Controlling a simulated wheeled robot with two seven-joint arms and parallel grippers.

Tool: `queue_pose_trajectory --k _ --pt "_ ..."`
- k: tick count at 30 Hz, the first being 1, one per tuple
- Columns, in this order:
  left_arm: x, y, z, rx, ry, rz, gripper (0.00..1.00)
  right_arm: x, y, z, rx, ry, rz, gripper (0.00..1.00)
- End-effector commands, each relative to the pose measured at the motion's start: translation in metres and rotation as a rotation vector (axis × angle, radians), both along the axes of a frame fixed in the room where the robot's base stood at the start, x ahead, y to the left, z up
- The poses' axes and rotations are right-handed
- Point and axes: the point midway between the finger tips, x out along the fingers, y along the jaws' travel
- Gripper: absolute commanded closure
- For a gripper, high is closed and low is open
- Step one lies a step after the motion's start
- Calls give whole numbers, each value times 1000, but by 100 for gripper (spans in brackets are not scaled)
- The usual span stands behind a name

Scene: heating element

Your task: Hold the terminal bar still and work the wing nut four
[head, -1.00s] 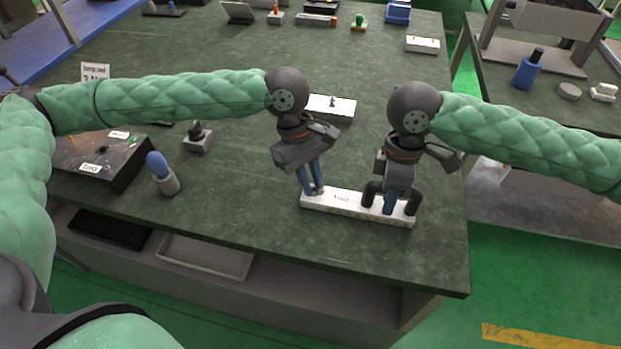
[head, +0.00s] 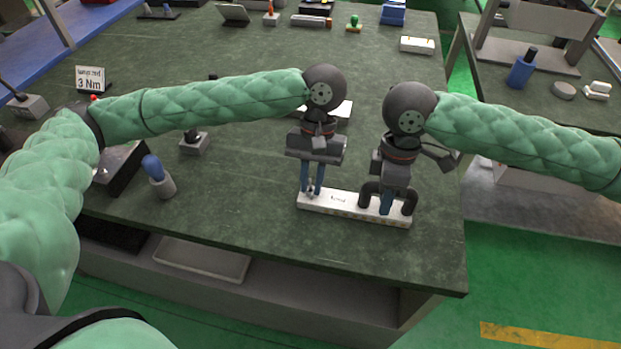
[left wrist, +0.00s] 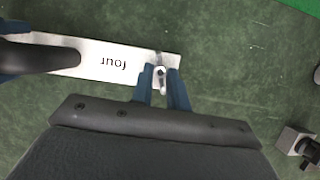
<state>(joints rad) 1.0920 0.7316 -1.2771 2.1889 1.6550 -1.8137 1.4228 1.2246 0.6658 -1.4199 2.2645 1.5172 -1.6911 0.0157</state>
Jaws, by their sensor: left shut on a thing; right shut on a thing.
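The white terminal bar (head: 335,204) lies on the green bench top near its front right. In the left wrist view the bar (left wrist: 95,62) reads "four" upside down. A small metal wing nut (left wrist: 160,72) stands at one end of the bar. My left gripper (head: 312,192) comes down over that end, and its blue fingers (left wrist: 164,92) are shut on the wing nut from both sides. My right gripper (head: 387,208) is shut on the other end of the bar, beside a dark curved part (head: 367,194). The bar under the right fingers is partly hidden.
A sign reading "3 Nm" (head: 90,79) stands at the left. Another white bar (head: 345,112) is partly hidden behind my left gripper. Bare bench lies between tool and bar.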

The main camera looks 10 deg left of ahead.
Motion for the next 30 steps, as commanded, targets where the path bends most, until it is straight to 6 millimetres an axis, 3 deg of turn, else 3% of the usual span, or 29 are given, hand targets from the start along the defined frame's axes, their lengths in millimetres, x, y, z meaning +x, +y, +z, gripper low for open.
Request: queue_pose_trajectory --k 18,30 --pt "-2 -6 1 0 -2 -581 100 0 0 0 1 0 0 100" --pt "-4 -7 0 0 -2 -868 100 0 0 0 1 0 0 100"
